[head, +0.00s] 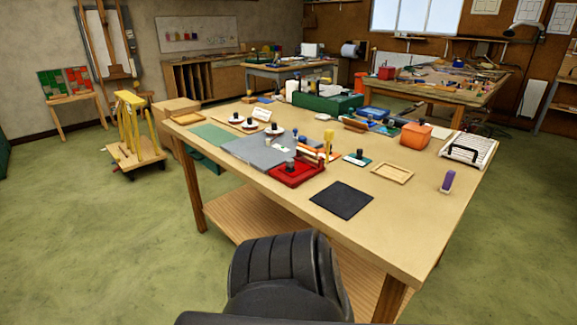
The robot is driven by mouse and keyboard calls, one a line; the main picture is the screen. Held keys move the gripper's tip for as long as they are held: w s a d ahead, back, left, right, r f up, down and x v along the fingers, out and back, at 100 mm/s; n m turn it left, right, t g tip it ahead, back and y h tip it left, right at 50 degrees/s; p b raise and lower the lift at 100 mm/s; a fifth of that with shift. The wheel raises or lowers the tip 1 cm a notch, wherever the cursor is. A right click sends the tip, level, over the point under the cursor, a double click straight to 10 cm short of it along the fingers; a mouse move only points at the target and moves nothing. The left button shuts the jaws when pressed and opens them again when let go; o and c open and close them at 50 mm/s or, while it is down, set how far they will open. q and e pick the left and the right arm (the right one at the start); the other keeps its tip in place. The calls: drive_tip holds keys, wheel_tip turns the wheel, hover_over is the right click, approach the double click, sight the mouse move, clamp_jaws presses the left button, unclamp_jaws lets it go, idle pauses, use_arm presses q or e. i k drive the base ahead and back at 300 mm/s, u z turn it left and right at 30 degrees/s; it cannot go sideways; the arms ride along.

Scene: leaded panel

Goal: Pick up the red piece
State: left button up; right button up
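A red piece (302,174), flat and squarish, lies on the near side of the large wooden table (400,217), left of a black square mat (342,199). A small dark knob (290,164) stands up at its left part. From here I cannot tell whether the red is one plate or a tray with a piece in it. Neither of my grippers is in view.
A grey sheet (258,150) lies just left of the red piece. An upright yellow-topped object (328,137) stands behind it. The table's near right is mostly clear.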

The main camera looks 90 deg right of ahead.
sight(292, 168)
drive_tip(key=z, duration=3.35)
drive_tip(key=i, duration=0.2)
